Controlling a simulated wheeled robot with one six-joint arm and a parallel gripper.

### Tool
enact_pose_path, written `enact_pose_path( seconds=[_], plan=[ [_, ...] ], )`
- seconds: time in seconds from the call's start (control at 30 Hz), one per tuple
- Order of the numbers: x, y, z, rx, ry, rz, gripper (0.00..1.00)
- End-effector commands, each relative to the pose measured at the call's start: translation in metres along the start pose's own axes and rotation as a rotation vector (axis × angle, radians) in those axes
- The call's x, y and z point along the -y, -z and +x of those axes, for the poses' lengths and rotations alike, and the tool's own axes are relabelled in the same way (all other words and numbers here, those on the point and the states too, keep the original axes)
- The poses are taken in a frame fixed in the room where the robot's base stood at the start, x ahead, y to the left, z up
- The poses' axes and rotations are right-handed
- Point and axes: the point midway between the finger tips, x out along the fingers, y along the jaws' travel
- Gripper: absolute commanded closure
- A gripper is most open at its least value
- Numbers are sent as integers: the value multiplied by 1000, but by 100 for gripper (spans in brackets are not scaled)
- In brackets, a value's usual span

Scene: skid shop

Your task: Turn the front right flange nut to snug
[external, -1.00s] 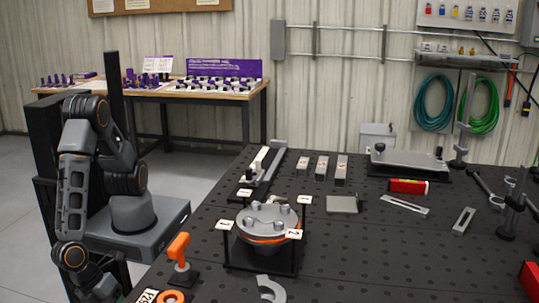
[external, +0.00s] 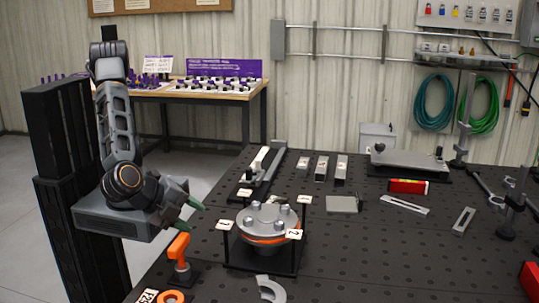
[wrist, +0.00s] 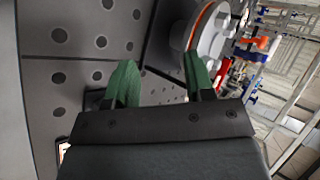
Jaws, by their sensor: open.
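The flange assembly (external: 262,221) is a round grey disc with an orange ring under its rim, on a black stand. Several nuts stand on its top. The front right nut (external: 279,226) is near the white tag marked 2 (external: 294,234). My gripper (external: 192,215) has green fingers and is open and empty, left of the flange and clear of it, above the orange-handled tool (external: 179,246). In the wrist view, the open fingers (wrist: 160,80) show with part of the flange (wrist: 207,32) beyond them at the top; the front right nut cannot be told there.
The black perforated table (external: 350,250) holds a grey hook-shaped part (external: 270,289) in front of the flange and a flat grey block (external: 343,204) behind right. A red box (external: 408,186) and slotted bars lie farther right. The table right of the flange is largely clear.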

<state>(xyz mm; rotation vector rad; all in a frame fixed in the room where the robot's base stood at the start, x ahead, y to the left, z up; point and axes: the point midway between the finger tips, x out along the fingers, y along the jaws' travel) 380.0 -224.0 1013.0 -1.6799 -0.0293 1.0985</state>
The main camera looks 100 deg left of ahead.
Motion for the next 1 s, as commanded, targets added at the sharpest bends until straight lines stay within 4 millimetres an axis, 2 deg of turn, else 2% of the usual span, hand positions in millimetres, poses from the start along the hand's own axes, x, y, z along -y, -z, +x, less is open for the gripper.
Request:
enact_pose_path(
  seconds=[0.03,0.27,0.4,0.6,0.7,0.8,1.0],
  plan=[
    [19,5,4,60,-32,-116,51],
    [71,27,7,300,-251,-582,51],
    [111,45,5,437,-420,-875,51],
    [164,66,-2,560,-641,-1174,51],
    [178,71,-5,584,-701,-1240,51],
    [181,73,-4,597,-730,-1270,51],
    [161,74,12,601,-738,-1275,51]
  ],
)
